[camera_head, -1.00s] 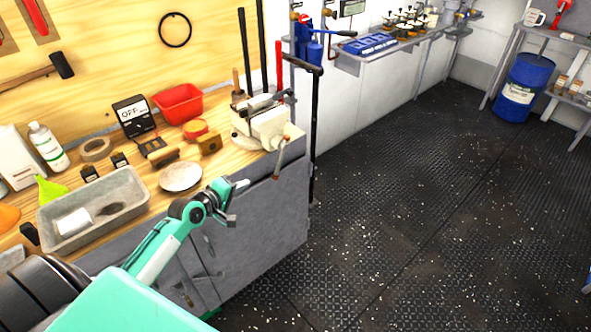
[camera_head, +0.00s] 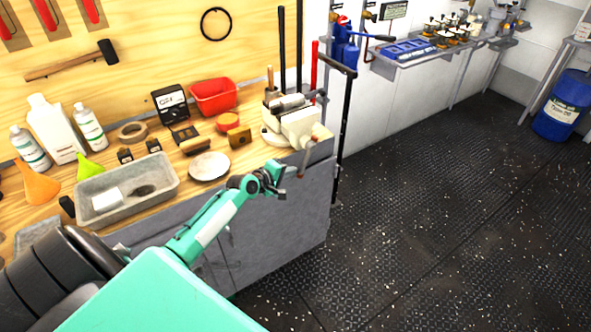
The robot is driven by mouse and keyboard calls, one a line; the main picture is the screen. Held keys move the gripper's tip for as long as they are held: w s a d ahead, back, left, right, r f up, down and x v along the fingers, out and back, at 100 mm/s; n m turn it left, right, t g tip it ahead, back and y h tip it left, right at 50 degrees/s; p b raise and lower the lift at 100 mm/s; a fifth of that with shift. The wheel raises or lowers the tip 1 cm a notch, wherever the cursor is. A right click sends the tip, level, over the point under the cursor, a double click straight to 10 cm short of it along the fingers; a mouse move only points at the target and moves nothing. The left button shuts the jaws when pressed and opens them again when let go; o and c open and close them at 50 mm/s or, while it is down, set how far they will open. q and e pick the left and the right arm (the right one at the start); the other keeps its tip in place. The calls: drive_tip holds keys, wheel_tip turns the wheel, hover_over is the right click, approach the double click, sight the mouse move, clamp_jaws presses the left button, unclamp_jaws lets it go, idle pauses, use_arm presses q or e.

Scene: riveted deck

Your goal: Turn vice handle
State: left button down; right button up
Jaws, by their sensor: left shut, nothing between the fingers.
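A cream bench vice (camera_head: 294,125) stands at the right end of the wooden workbench (camera_head: 238,161). Its handle (camera_head: 304,162) hangs down at the vice's front, past the bench's front edge, with a reddish-brown look. My left gripper (camera_head: 283,188) is shut and empty. It is just left of and below the handle's lower end in the picture, in front of the grey bench cabinet. I cannot tell whether it touches the handle; a small gap seems to show. My right gripper is not in view.
A white plate (camera_head: 209,167) and a grey tray (camera_head: 168,188) lie on the bench near my left arm. A red bin (camera_head: 214,97) is behind. A black pole (camera_head: 346,120) stands right of the vice. The dark floor on the right is clear.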

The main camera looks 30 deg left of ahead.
sight(303, 171)
use_arm(q)
drive_tip(key=shift+x, duration=1.65)
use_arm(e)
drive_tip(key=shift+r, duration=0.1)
